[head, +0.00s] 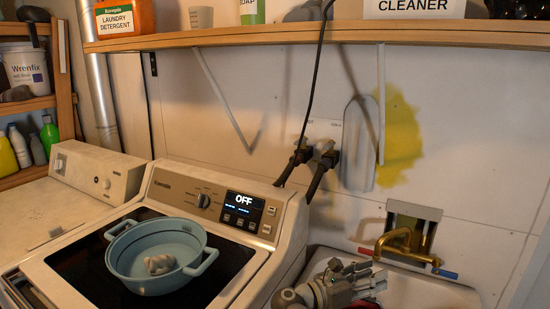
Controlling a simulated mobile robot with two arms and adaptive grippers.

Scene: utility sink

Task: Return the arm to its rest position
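My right gripper (358,280) is at the bottom of the head view, right of centre. It is over the sink, with its fingers pointing right, below and to the left of the brass faucet. Nothing can be seen held in it, but how far its fingers are apart is not clear from this angle. Most of the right arm is outside the picture. My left gripper and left arm are not in view.
The utility sink (425,292) has a brass faucet (400,243) close to the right gripper. Left of it stands a washer (285,225) with a blue pot (150,282) on its dark lid, a pale knotted item (160,264) inside. A wooden shelf (330,33) runs above.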

